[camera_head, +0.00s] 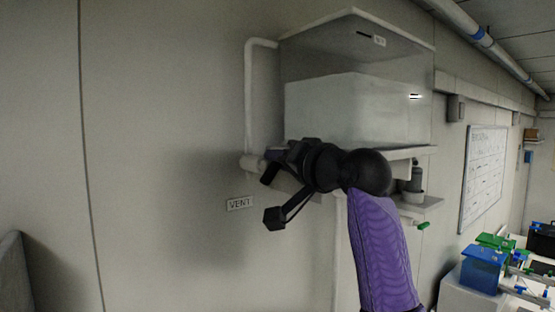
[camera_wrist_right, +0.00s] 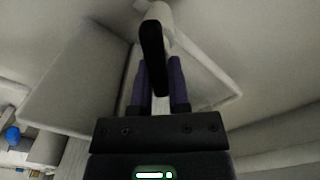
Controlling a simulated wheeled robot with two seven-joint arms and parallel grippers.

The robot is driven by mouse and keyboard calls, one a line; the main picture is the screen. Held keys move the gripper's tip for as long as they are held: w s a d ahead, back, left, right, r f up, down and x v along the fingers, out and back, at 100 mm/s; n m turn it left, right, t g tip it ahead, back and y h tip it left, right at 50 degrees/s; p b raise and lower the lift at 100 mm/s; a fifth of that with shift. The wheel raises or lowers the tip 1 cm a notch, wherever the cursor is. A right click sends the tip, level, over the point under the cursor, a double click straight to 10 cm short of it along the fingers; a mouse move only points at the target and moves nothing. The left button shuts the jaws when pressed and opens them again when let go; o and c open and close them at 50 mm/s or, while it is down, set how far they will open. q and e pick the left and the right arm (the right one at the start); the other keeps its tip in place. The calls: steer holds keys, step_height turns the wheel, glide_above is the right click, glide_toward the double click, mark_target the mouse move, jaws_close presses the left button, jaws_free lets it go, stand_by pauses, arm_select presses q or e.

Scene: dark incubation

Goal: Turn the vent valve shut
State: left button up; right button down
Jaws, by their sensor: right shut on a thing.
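The vent valve sits on the white pipe (camera_head: 250,162) at the lower left of the clear tank, above the VENT label (camera_head: 239,203). In the right wrist view its black lever handle (camera_wrist_right: 153,45) runs from the pale pipe down between the purple fingers. My right gripper (camera_head: 275,158) is at the valve and hides most of it in the head view. It is shut on the handle, also seen in the right wrist view (camera_wrist_right: 159,85). The exact angle of the handle is hard to judge. My left gripper is not in view.
The tank (camera_head: 358,110) stands on a wall shelf just behind my right arm. A green-tipped handle (camera_head: 423,226) and a small grey fitting (camera_head: 412,184) are to its right. A whiteboard (camera_head: 483,175) and a bench with blue and green boxes (camera_head: 484,268) stand farther right. The left wall is bare.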

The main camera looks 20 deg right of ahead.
steer(key=m, duration=0.4)
steer(key=shift+d+f+m, duration=0.2)
steer(key=shift+m, duration=0.1)
steer(key=shift+w+d+f+m, duration=0.1)
steer(key=shift+f+m, duration=0.1)
steer(key=shift+m, duration=1.1)
steer(key=shift+f+m, duration=0.15)
steer(key=shift+m, duration=1.15)
steer(key=c, duration=0.6)
jaws_free()
steer(key=shift+f, duration=0.1)
steer(key=b+v, duration=0.5)
steer(key=v, duration=0.5)
steer(key=shift+b, duration=0.35)
